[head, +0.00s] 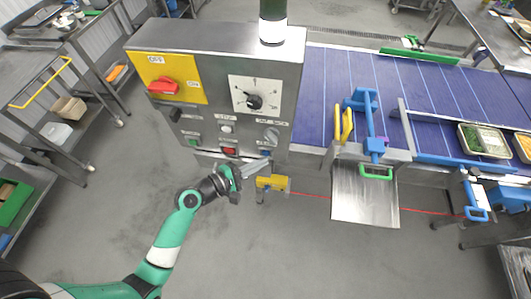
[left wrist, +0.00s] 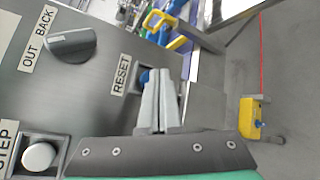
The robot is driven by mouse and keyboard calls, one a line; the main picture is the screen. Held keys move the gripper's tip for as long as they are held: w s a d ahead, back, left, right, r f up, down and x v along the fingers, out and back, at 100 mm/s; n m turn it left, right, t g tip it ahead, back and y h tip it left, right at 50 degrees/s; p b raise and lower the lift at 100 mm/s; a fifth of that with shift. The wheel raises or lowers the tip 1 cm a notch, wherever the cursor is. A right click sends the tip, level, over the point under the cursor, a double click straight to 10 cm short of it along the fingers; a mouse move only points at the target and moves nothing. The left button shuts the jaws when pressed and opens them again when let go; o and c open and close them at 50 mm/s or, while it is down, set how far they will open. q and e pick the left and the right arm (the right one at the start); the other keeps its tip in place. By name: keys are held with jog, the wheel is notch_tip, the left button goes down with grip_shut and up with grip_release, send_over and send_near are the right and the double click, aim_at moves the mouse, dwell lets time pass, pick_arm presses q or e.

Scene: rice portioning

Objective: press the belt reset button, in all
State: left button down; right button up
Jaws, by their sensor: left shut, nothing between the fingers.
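The control panel (head: 215,105) is a grey box with a yellow switch plate, knobs and push buttons. In the left wrist view a RESET label (left wrist: 122,75) sits beside a blue button (left wrist: 145,77), which is partly hidden behind my fingers. In the head view a small blue spot at the panel's lower right, by my fingertips, appears to be this button. My left gripper (head: 264,163) is shut and empty, its fingertips at the lower right of the panel; its fingers also show in the left wrist view (left wrist: 162,78). I cannot tell whether they touch the button.
A rotary knob (left wrist: 72,45) marked OUT and BACK and a white STEP button (left wrist: 40,156) are close by. A yellow device (head: 272,183) sits just below the fingertips. The blue conveyor belt (head: 400,85) and a metal chute (head: 364,198) lie to the right.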

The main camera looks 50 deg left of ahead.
pick_arm(q)
jog(key=shift+w+a, duration=0.4)
jog(key=shift+w, duration=0.1)
dwell(0.8)
jog(key=shift+s+d+p, duration=0.35)
jog(key=shift+s+d, duration=0.2)
jog(key=shift+s, duration=0.15)
jog(key=shift+s+d+p, duration=0.35)
jog(key=shift+s+d, duration=0.45)
jog(key=shift+s, duration=0.2)
jog(key=shift+s+d+p, duration=0.35)
jog(key=shift+s+d, duration=0.4)
jog(key=shift+s, duration=0.2)
